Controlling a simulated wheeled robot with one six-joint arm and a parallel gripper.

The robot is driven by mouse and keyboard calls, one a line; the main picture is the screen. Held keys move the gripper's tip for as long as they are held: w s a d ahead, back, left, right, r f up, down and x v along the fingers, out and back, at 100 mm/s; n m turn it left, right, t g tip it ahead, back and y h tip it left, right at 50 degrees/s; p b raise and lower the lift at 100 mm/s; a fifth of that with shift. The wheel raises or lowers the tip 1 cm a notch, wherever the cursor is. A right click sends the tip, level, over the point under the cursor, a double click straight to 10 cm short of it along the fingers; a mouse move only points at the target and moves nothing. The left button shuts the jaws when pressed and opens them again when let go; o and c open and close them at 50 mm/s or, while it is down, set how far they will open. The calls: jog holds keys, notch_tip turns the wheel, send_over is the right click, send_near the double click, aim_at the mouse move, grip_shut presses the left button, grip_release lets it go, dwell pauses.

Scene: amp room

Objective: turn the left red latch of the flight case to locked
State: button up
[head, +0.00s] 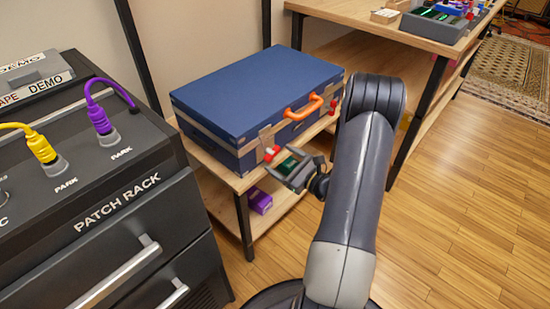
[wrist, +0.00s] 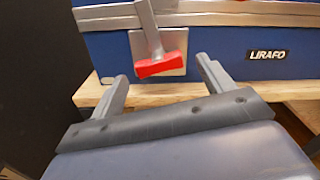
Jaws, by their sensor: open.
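The blue flight case (head: 255,95) lies closed on a wooden shelf, with an orange handle (head: 303,107) on its front. The left red latch (head: 271,153) is on the front face near the left corner. In the wrist view the left red latch (wrist: 161,65) shows as a red crossbar, slightly tilted, below a grey metal arm on a metal plate. My gripper (head: 284,168) is open and empty, just in front of the left latch. In the wrist view the fingers of my gripper (wrist: 162,80) stand apart on either side below the latch, not touching it. A second red latch (head: 333,107) is right of the handle.
The wooden shelf (head: 205,162) has an edge under the case, and a purple box (head: 260,201) sits on the lower level. The black patch rack (head: 115,190) stands close on the left. A wooden table (head: 390,25) is at the back right. The floor on the right is clear.

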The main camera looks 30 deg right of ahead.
jog(key=shift+x, duration=1.4)
jog(key=shift+c, duration=0.2)
jog(key=c, duration=0.9)
jog(key=shift+m+p, duration=0.4)
jog(key=shift+m, duration=0.5)
jog(key=shift+c, duration=0.2)
jog(key=shift+m, duration=0.7)
jog(key=o, duration=1)
jog(key=p+v, duration=0.2)
jog(key=v, duration=0.9)
jog(key=shift+a, duration=0.1)
